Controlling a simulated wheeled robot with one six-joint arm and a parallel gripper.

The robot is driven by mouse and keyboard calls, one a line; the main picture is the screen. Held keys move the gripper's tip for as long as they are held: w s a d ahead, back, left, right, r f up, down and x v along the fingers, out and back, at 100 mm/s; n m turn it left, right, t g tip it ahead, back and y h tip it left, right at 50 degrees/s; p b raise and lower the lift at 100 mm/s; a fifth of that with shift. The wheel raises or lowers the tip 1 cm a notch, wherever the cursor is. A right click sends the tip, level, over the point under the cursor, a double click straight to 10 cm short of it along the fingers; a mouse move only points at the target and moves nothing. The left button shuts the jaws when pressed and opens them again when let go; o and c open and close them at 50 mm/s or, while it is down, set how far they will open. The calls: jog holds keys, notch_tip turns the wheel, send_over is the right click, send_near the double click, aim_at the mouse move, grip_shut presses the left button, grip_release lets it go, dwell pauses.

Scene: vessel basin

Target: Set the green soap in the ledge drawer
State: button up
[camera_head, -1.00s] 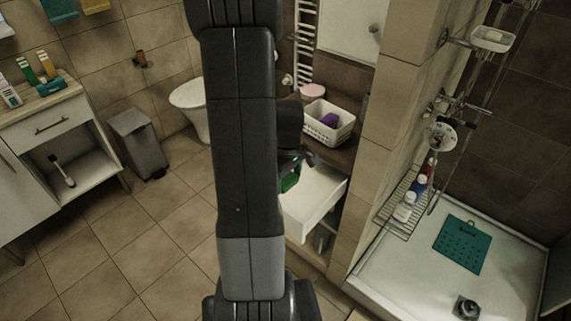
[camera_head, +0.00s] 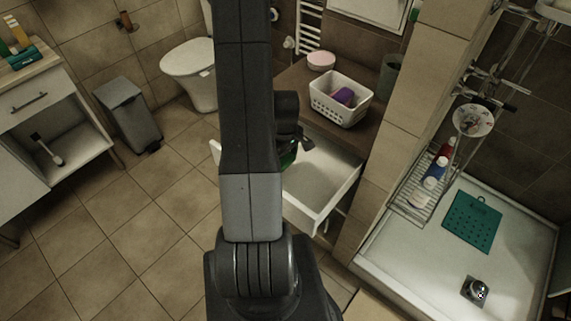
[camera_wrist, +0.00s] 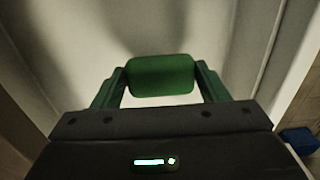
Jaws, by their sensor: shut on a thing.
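The green soap (camera_wrist: 160,76) is held between the two fingers of my gripper (camera_wrist: 160,82) in the wrist view. Behind it is the pale inside of the ledge drawer (camera_wrist: 75,60). In the head view the open white ledge drawer (camera_head: 325,178) sticks out below the brown ledge. My gripper (camera_head: 290,158) is at the drawer's left part, and a bit of green shows there. My arm hides much of the gripper and the drawer's left side. I cannot tell whether the soap touches the drawer floor.
A white basket (camera_head: 341,99) with a purple thing (camera_head: 343,97) stands on the ledge (camera_head: 296,80), near a pink round thing (camera_head: 321,60) and a dark cup (camera_head: 391,76). A tiled wall edge (camera_head: 400,130) and the shower tray (camera_head: 420,245) lie to the right.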

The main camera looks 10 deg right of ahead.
aim_at(285, 166)
jog(key=shift+f, duration=2.05)
jog(key=shift+f, duration=0.1)
jog(key=shift+f, duration=0.1)
jog(key=o, duration=1)
notch_tip(285, 166, up, 12)
jog(key=shift+r+b, duration=0.25)
jog(key=shift+b, duration=0.05)
